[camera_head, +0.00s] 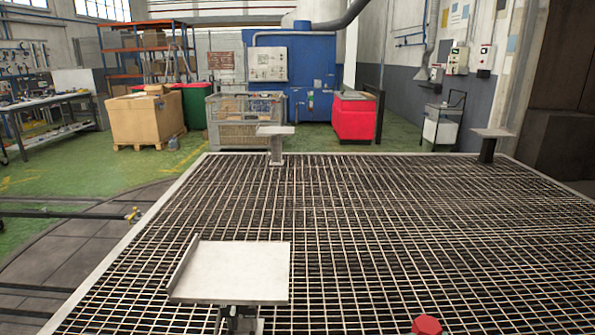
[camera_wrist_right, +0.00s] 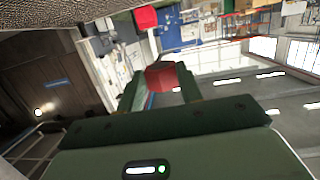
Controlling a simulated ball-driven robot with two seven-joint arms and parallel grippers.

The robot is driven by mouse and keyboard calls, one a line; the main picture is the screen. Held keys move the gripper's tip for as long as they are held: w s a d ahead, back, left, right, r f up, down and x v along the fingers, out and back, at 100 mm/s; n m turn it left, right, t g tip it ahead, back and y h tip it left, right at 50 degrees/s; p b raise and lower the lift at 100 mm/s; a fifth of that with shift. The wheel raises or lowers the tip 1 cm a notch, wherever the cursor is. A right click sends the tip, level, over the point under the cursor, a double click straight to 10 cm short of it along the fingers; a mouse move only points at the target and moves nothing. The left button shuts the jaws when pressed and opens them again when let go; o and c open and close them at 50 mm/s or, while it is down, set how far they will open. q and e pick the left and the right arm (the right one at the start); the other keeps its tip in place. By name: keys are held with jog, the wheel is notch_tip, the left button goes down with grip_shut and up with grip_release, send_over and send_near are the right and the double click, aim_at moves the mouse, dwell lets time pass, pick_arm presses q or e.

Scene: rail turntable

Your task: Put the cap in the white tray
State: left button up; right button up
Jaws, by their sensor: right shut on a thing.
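The red cap (camera_head: 427,325) shows at the bottom edge of the head view, right of centre, partly cut off by the frame. In the right wrist view the red cap (camera_wrist_right: 161,77) sits between the fingertips of my right gripper (camera_wrist_right: 162,86), which is shut on it. A flat pale plate (camera_head: 243,272) with a raised left edge stands on a support at the front left of the grating; it looks like the white tray. The cap is to its right and apart from it. My left gripper is not in view.
A wide metal grating (camera_head: 360,230) with a pale rim fills the foreground and is mostly clear. Two smaller flat plates on posts stand at its far edge, one near the middle (camera_head: 275,131) and one at the right (camera_head: 492,133).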

jog(key=shift+r+y, duration=0.15)
jog(key=shift+y, duration=0.25)
jog(key=shift+a+r, duration=0.1)
jog(key=shift+a, duration=0.05)
